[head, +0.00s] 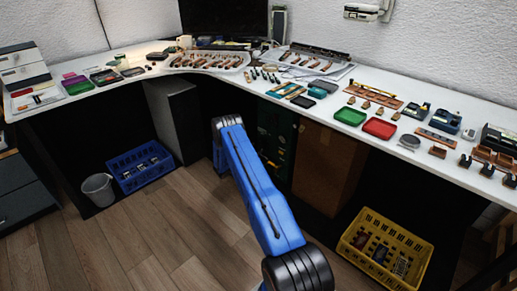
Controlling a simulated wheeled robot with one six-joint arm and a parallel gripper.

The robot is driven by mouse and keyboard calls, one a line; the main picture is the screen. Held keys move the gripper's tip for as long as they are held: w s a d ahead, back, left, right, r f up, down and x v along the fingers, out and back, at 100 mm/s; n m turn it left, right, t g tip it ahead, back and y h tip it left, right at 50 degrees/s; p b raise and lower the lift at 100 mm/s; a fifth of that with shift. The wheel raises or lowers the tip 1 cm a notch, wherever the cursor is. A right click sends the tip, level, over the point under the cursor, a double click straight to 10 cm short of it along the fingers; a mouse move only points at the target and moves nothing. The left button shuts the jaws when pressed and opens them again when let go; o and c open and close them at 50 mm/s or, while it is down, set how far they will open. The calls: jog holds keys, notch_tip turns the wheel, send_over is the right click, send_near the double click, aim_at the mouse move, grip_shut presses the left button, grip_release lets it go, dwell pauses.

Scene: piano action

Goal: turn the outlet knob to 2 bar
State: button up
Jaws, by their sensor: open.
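I cannot make out an outlet knob or a pressure scale anywhere in the head view. A small pale grey fixture (368,11) is on the back wall at the top right, too small to tell what it is. A dark green unit (275,132) stands under the worktop behind my arm, partly hidden, and no knob can be made out on it. My blue arm reaches from the bottom middle up to a dark joint before the worktop. My gripper is not visible in this view.
A white L-shaped worktop (340,122) carries several trays, tools and small parts, including a green tray (350,116) and a red tray (379,128). A yellow crate (412,240), a blue crate (117,186) and a grey bucket (98,190) stand on the floor. The wooden floor at lower left is clear.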

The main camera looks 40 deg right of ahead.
jog(key=a, duration=1.2)
jog(key=shift+s+a+f, duration=0.15)
jog(key=shift+a+f, duration=0.25)
